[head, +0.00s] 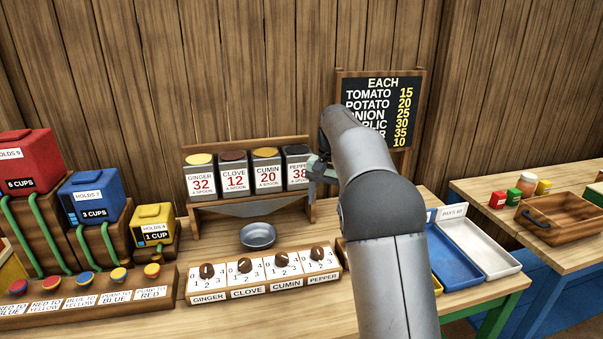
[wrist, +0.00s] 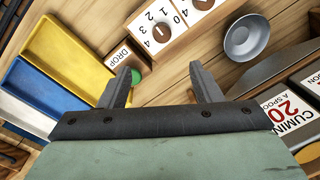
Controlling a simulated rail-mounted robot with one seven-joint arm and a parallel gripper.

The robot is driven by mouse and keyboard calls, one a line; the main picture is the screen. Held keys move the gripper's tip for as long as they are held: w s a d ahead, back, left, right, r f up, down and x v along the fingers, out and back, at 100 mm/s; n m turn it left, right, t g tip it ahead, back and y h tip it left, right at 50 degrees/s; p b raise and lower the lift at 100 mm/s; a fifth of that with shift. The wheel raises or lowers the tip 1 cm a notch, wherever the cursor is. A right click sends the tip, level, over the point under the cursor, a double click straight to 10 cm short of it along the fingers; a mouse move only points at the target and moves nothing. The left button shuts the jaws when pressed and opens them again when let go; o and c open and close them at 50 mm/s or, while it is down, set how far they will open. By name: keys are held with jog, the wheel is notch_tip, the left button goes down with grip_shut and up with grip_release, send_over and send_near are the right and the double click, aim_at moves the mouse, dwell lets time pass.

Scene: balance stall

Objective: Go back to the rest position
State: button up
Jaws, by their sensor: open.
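My gripper (wrist: 163,82) is open, with two grey fingers apart and nothing between them but the wooden table below. In the head view my grey arm reaches up the middle right and bends toward the spice rack. Only part of the gripper shows there, beside the pepper box (head: 297,168); the arm hides the rest. The gripper does not appear to hold anything.
The spice rack (head: 312,212) stands at the back, with a metal bowl (head: 259,235) before it. A dial board (head: 334,280) lies in front. A price board (head: 424,90) stands behind my arm. Blue (head: 447,278) and white (head: 508,265) trays lie right; coloured canisters (head: 90,197) stand left.

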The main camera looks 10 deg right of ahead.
jog(key=s+f+n, duration=0.2)
jog(key=s+f, duration=0.1)
jog(key=s, duration=1)
jog(key=s+a+f+n, duration=0.1)
jog(key=s+f+n, duration=0.1)
jog(key=s, duration=1.1)
jog(key=s+a+f+n, duration=0.1)
jog(key=s+f, duration=0.3)
jog(key=s, duration=0.9)
jog(key=shift+s+n+h, duration=0.4)
